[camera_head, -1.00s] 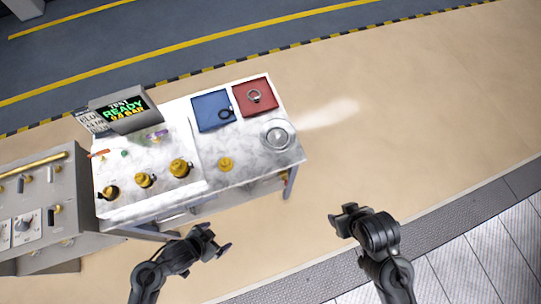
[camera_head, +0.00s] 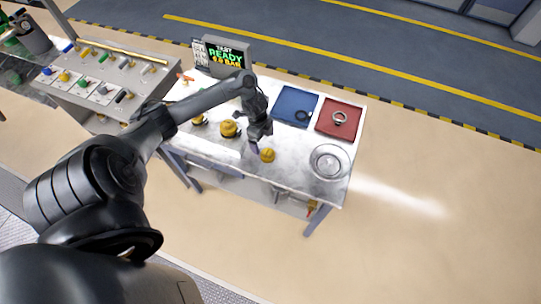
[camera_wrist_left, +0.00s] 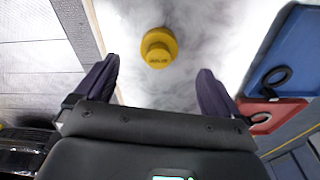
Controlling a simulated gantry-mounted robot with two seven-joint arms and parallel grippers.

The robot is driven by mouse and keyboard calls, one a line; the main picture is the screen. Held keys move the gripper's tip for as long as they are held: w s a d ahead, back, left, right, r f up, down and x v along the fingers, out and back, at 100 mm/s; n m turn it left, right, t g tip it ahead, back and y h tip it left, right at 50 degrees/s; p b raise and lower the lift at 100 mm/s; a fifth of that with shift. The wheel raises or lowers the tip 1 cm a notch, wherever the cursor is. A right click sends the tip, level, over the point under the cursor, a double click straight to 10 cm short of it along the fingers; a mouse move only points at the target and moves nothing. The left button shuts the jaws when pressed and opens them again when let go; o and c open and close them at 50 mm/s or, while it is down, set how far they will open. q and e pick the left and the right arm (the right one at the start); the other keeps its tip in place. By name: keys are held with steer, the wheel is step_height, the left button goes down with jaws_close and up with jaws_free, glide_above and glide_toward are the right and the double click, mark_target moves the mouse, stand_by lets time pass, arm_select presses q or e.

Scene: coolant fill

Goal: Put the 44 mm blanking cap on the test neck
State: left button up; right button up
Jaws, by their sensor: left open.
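A yellow stepped cap (camera_head: 267,155) stands by itself on the marbled bench top. It also shows in the left wrist view (camera_wrist_left: 158,47), with dark lettering too small to read. My left gripper (camera_head: 256,144) is over the bench beside this cap. In the left wrist view the left gripper (camera_wrist_left: 156,68) is open and empty, and the cap appears ahead of the gap between its fingers. I cannot tell which is the test neck. My right gripper is out of view.
A blue tray (camera_head: 284,97) holds a black ring. A red tray (camera_head: 353,129) holds a metallic ring. A control panel (camera_head: 75,80) is left.

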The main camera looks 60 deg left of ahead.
mark_target(268, 152)
arm_select(q)
steer(key=f, duration=0.3)
steer(key=shift+w+d+f, duration=0.1)
steer(key=shift+d+f, duration=0.1)
steer(key=shift+d, duration=0.1)
steer(key=f, duration=0.1)
steer(key=d+f, duration=0.1)
steer(key=f, duration=0.2)
steer(key=shift+w+d+f+b, duration=0.1)
steer(key=shift+w+d+b, duration=0.2)
steer(key=shift+w, duration=0.1)
steer(key=shift+a+f, duration=0.1)
steer(key=shift+f, duration=0.35)
steer(key=shift+c, duration=0.2)
steer(key=c, duration=1.1)
steer(key=shift+o, duration=0.2)
